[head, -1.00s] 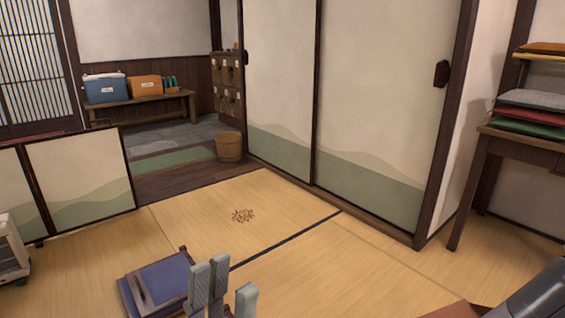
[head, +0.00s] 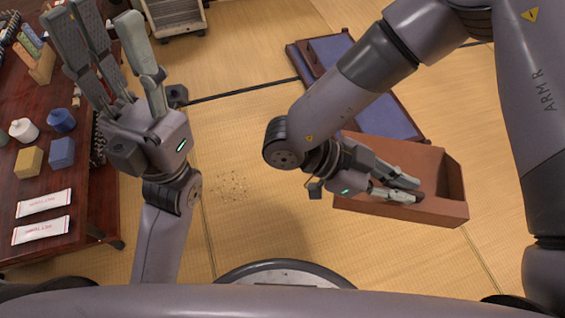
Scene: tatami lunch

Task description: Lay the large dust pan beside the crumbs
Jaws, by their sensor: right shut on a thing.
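A reddish-brown, open-topped, box-shaped pan (head: 446,206), which I take for the large dust pan, is at the right of the head view. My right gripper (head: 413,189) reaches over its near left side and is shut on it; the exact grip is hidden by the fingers. I cannot tell whether the pan touches the floor. A faint scatter of small crumbs (head: 233,186) lies on the tatami, left of the pan and of my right wrist, with a gap between. My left gripper (head: 100,14) is open and empty at the upper left.
A dark red table (head: 75,195) at the left carries blocks, small pots and white packets. A blue-cushioned low seat (head: 330,52) lies behind the pan. A pale heater-like box (head: 178,18) stands at the top. The tatami around the crumbs is clear.

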